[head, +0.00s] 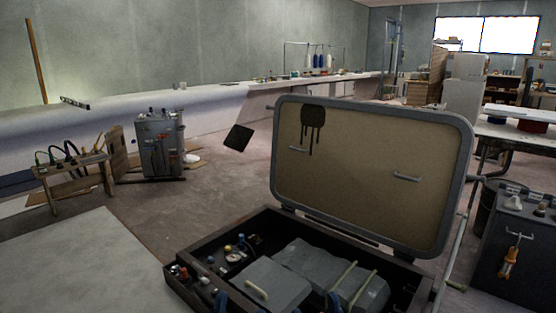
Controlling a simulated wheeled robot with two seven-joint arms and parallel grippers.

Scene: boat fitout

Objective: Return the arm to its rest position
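Neither of my grippers can be made out in the head view, and no arm is clearly seen. Closest to me is a dark open box (232,262) at the bottom centre. Its framed lid (350,190) stands raised, with a tan inner face, two small handles and a dark dripping stain. Grey blocks (318,268) with pale yellow bars lie inside the box. Small knobs and fittings (240,250) sit at its left side. Blue parts show at the bottom edge, cut off by the frame; I cannot tell what they are.
A pale flat surface (80,265) lies at lower left. A grey metal unit (160,145) and a small wooden stand with cables (72,168) stand beyond it. A dark cabinet (515,250) stands at right. A dark square (238,138) shows left of the lid. Open floor lies between.

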